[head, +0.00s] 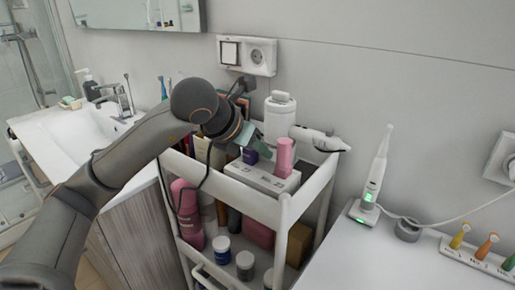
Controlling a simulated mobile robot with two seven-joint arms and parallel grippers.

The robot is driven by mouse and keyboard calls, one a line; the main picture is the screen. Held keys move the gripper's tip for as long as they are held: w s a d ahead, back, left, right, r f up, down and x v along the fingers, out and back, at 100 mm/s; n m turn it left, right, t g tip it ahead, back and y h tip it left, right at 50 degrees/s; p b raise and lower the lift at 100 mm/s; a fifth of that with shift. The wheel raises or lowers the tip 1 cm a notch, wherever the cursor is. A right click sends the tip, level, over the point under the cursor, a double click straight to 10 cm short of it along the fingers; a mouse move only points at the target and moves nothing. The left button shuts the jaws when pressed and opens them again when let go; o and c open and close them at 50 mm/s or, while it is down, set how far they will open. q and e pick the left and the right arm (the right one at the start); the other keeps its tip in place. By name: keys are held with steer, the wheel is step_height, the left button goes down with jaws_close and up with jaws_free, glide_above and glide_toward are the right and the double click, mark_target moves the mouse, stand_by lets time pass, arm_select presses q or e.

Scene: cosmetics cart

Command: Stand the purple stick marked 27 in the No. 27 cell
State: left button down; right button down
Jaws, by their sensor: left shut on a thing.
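A white rack (262,181) with marked cells sits on the top shelf of the cart. A short purple stick (250,157) is upright at the rack, just under the fingers of my left gripper (247,139). That gripper reaches in from the left and is shut on the purple stick; its fingers hide the upper part. I cannot tell whether the stick's lower end is inside a cell. A taller pink stick (284,158) stands upright in the rack to the right. The cell numbers are too small to read. My right gripper is out of view.
A white appliance (280,115) stands behind the rack, and a white hair dryer (318,137) lies at the cart's back right. Jars and bottles fill the lower shelf. An electric toothbrush (375,170) stands on the white counter at right.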

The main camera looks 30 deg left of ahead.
arm_select(q)
steer(key=shift+f, duration=0.3)
steer(key=c, duration=1)
jaws_free()
steer(key=o, duration=0.5)
steer(key=shift+f, duration=0.1)
